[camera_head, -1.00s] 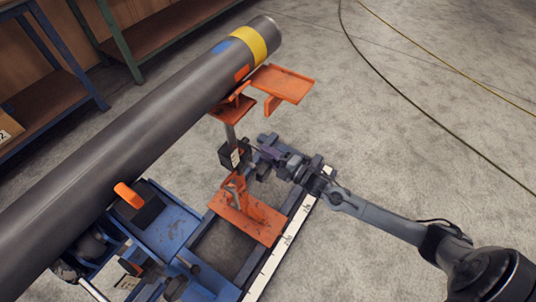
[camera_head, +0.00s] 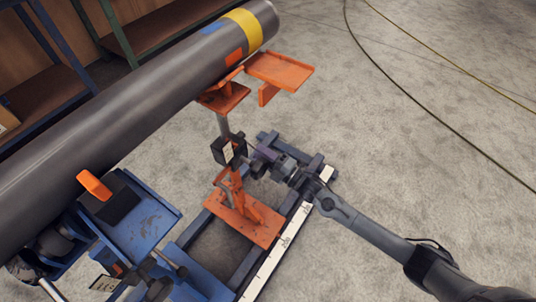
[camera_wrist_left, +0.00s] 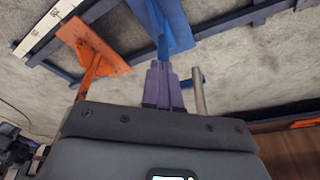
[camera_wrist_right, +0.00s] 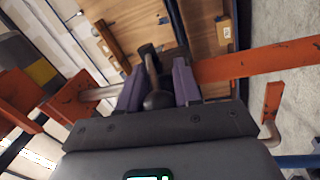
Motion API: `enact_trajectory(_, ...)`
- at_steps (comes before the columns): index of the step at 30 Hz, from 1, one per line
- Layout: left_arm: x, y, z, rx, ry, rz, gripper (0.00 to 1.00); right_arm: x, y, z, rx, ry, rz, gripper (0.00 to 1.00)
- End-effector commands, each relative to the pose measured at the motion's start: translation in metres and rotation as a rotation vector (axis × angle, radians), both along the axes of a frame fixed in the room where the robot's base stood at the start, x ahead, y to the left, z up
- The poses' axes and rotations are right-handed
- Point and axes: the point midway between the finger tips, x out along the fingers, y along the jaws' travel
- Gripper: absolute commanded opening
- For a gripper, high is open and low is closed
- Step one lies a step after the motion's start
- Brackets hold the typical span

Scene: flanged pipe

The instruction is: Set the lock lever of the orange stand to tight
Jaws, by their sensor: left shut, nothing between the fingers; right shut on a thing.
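The orange stand (camera_head: 238,197) stands under the far end of the grey pipe (camera_head: 130,110), with an orange base plate and a steel post. A black block with a small pale label (camera_head: 229,150) sits on its post. My right gripper (camera_head: 257,157) is just right of this block. In the right wrist view, a dark lever with a rounded knob (camera_wrist_right: 157,98) lies between the purple fingers of my right gripper (camera_wrist_right: 158,82), which is shut on it. My left gripper (camera_wrist_left: 163,82) is shut and empty, in front of a blue post. The lever's setting cannot be read.
The blue stand (camera_head: 145,222) holds the pipe at lower left. A blue-grey floor rail with a white scale (camera_head: 277,250) runs beside the orange base. Shelves (camera_head: 60,50) stand at the back left. Cables (camera_head: 400,90) lie on open floor at right.

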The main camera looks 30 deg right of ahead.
Motion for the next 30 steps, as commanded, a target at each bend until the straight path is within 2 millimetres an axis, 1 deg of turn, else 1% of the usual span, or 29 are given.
enact_trajectory(1, -0.0002, 0.0001, -0.0004, 0.000, 0.000, 0.000, 0.00, -0.0006, 0.0001, -0.0024, -0.003, 0.005, 0.001, 0.00)
enact_trajectory(29, 0.0000, -0.0028, -0.0008, -0.012, 0.002, 0.008, 0.00, -0.0013, 0.0008, -0.0037, -0.004, 0.008, 0.004, 0.00)
enact_trajectory(30, 0.0000, -0.0026, -0.0008, -0.012, 0.002, 0.008, 0.00, -0.0013, 0.0008, -0.0037, -0.003, 0.008, 0.004, 0.35)
